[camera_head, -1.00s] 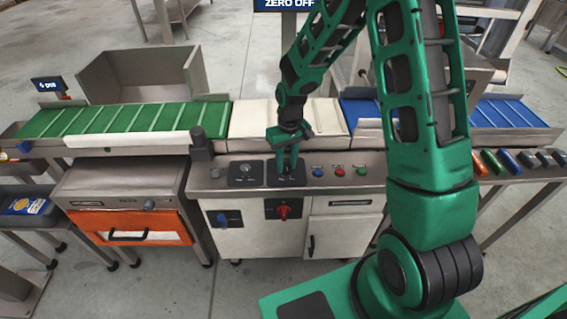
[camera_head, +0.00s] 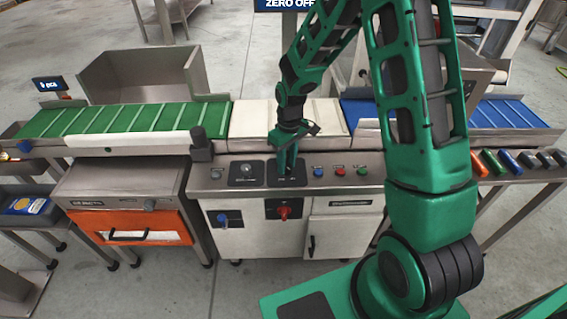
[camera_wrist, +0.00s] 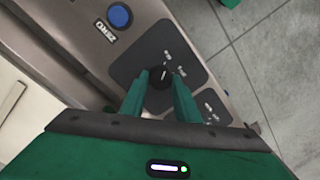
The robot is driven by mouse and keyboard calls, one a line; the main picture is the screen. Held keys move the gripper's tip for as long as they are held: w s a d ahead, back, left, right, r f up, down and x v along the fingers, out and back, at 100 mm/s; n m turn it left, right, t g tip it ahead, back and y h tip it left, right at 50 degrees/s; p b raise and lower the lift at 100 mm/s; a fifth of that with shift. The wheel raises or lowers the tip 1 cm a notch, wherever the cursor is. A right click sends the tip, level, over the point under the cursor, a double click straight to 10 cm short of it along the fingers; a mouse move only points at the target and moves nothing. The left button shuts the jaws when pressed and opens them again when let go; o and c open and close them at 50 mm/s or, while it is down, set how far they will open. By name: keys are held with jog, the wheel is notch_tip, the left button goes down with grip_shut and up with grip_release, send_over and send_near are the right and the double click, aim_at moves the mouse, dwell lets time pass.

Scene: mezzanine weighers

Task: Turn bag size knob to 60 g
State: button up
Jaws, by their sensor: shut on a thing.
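The knob (camera_wrist: 158,75) is small, round and black with a white pointer line, on a dark plate (camera_wrist: 130,68) with small white labels too blurred to read. My gripper (camera_wrist: 160,84) is shut on this knob, one green finger on each side of it. In the head view my gripper (camera_head: 286,176) reaches down onto the right of two dark knob plates and hides the knob there. The left dark plate (camera_head: 246,174) carries another knob. I cannot read which setting the pointer marks.
A blue ZERO button (camera_wrist: 120,16) lies beside the plate; blue, red and green buttons (camera_head: 340,172) sit to its right in the head view. A red rotary switch (camera_head: 284,211) and blue switch (camera_head: 222,218) are on the cabinet front below. Green and blue conveyors flank the weigher.

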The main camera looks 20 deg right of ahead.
aim_at(288, 164)
jog(key=shift+w+r, duration=0.1)
jog(key=shift+w, duration=0.15)
jog(key=o, duration=1)
jog(key=shift+o, duration=0.2)
jog(key=shift+s, duration=0.1)
notch_tip(288, 164, up, 11)
jog(key=shift+d+f, duration=0.2)
jog(key=shift+d, duration=0.05)
